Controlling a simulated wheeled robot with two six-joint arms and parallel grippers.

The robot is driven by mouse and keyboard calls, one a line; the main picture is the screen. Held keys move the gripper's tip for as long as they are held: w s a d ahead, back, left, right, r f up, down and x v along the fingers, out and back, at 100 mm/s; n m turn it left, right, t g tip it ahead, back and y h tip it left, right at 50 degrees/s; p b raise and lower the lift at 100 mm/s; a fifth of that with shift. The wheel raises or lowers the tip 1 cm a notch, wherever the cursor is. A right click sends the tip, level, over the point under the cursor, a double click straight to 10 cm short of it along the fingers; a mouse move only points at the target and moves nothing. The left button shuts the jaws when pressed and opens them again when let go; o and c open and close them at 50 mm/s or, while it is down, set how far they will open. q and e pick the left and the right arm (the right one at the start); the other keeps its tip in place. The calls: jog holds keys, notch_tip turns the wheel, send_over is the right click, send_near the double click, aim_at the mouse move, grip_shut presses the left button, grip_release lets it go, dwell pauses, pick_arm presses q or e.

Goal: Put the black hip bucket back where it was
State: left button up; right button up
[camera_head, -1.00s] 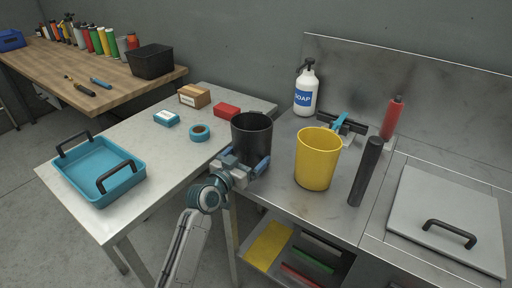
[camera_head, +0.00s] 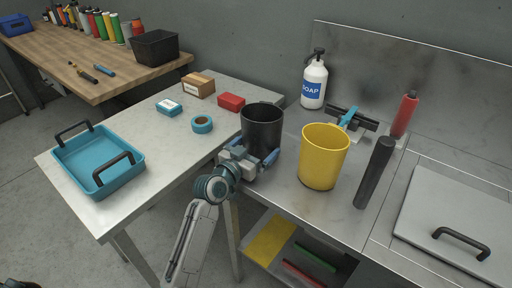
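The black hip bucket (camera_head: 263,124) is upright near the seam between the white table and the metal counter. My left gripper (camera_head: 256,160) has its blue-tipped fingers on either side of the bucket's lower part and is shut on it. The gripper hides the bucket's base, so I cannot tell whether it touches the surface below. My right gripper is not in view.
A yellow bucket (camera_head: 323,160) stands close on the right, with a black cylinder (camera_head: 374,174) beyond it. A soap bottle (camera_head: 314,82) stands behind. The white table (camera_head: 150,180) holds a blue tray (camera_head: 72,162), tape (camera_head: 202,125) and small boxes, with free room in front.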

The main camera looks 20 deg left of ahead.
pick_arm(q)
jog(key=shift+r, duration=0.1)
jog(key=shift+s+a, duration=0.1)
jog(key=shift+s, duration=0.1)
jog(key=shift+s+a+f, duration=0.2)
jog(key=shift+s, duration=0.4)
jog(key=b+v, duration=0.1)
jog(key=v, duration=0.9)
jog(key=shift+s+r, duration=0.15)
jog(key=shift+r, duration=0.05)
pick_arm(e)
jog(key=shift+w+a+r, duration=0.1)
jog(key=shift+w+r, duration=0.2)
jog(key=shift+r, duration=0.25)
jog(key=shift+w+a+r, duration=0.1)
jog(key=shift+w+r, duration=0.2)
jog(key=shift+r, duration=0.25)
